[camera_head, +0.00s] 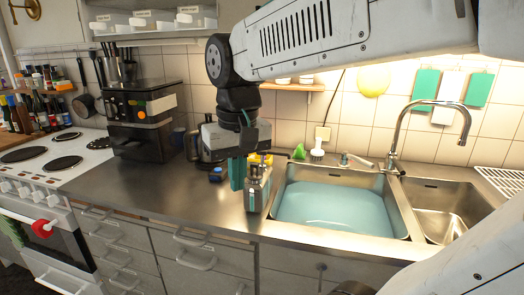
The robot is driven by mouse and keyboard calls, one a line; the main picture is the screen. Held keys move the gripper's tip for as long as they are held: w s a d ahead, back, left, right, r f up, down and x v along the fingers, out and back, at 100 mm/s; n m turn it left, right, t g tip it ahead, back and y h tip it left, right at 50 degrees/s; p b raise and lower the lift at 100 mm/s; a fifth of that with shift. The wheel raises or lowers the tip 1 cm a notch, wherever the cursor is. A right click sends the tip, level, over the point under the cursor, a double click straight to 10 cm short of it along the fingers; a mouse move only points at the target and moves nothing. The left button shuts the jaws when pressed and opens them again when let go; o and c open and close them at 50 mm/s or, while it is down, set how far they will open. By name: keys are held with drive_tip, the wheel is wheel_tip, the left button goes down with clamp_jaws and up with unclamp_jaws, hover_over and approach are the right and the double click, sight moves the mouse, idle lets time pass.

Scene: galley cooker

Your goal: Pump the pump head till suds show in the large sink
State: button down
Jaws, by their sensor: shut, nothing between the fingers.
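The large sink (342,228) holds pale blue-green water, and no suds show on its surface. A small dispenser bottle (256,192) stands on the steel counter at the sink's left rim. My gripper (238,187) points down just left of the dispenser bottle, with teal fingers shut and empty. It overlaps the bottle's upper left in the picture. I cannot tell whether they touch, and the bottle's pump head is not clear.
The tall tap (399,137) arches over the smaller empty sink (440,215). A green item (300,151) and a white brush (317,154) stand behind the large sink. A dark coffee machine (142,120) is at the left. The steel counter (165,188) is clear at the front left.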

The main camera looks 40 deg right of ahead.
drive_tip(key=w+d+r+m, duration=0.4)
drive_tip(key=w+d, duration=0.7)
drive_tip(key=w, duration=0.1)
drive_tip(key=m+g+y, duration=0.1)
drive_tip(key=m, duration=0.4)
approach(274, 153)
drive_tip(key=w, duration=0.3)
drive_tip(key=w+a+r, duration=0.1)
drive_tip(key=shift+w, duration=0.2)
drive_tip(key=shift+s+a+f, duration=0.1)
drive_tip(key=shift+a+f, duration=0.05)
drive_tip(key=shift+f, duration=1.55)
drive_tip(key=shift+s+a+f, duration=0.1)
drive_tip(key=shift+a+f, duration=0.05)
drive_tip(key=shift+f, duration=1.6)
drive_tip(key=shift+f, duration=0.1)
